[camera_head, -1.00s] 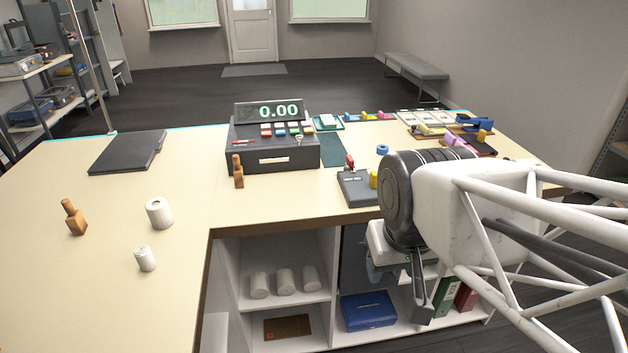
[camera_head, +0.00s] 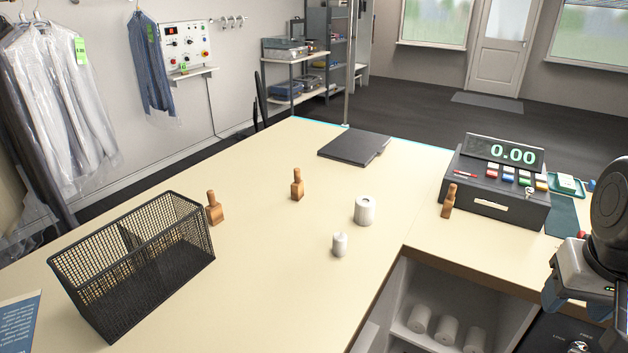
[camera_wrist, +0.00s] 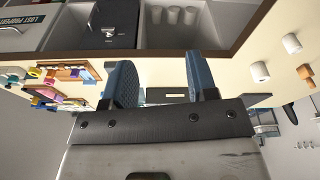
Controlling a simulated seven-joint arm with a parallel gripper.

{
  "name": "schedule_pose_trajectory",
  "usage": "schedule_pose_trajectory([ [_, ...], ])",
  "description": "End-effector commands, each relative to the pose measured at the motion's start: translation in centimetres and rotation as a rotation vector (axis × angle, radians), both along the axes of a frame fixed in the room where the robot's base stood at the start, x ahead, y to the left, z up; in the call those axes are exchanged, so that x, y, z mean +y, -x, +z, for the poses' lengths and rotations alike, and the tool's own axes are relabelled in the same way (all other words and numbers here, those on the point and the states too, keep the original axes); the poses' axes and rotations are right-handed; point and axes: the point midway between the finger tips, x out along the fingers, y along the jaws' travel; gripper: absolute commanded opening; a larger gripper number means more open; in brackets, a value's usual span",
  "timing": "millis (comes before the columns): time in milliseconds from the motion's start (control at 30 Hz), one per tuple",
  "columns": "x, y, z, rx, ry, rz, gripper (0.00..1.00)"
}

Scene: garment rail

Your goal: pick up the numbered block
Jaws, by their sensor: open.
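No number is readable on any block, so I cannot tell which thing is the numbered block. In the head view, three small brown wooden pieces with narrow tops stand upright on the counter: one by the wire basket (camera_head: 214,210), one farther back (camera_head: 297,186) and one beside the cash register (camera_head: 448,203). My gripper (camera_head: 578,298) is at the right edge of the head view, by the counter's front edge and apart from these pieces. In the wrist view its two blue fingers are spread with nothing between them (camera_wrist: 159,78).
A black wire basket (camera_head: 150,262) stands at the counter's left. Two white rolls, one large (camera_head: 365,211) and one small (camera_head: 339,245), stand mid-counter. A dark folder (camera_head: 350,147) lies behind them. The cash register (camera_head: 490,190) is at right. Open shelves (camera_head: 400,290) sit below the counter.

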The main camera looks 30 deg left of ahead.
Motion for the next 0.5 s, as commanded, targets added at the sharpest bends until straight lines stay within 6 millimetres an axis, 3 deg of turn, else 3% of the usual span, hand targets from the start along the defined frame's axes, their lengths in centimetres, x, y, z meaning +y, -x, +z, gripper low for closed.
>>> schedule_pose_trajectory([
  [500,11.3,-10.1,3.2,0.040,0.026,0.294,0.53],
])
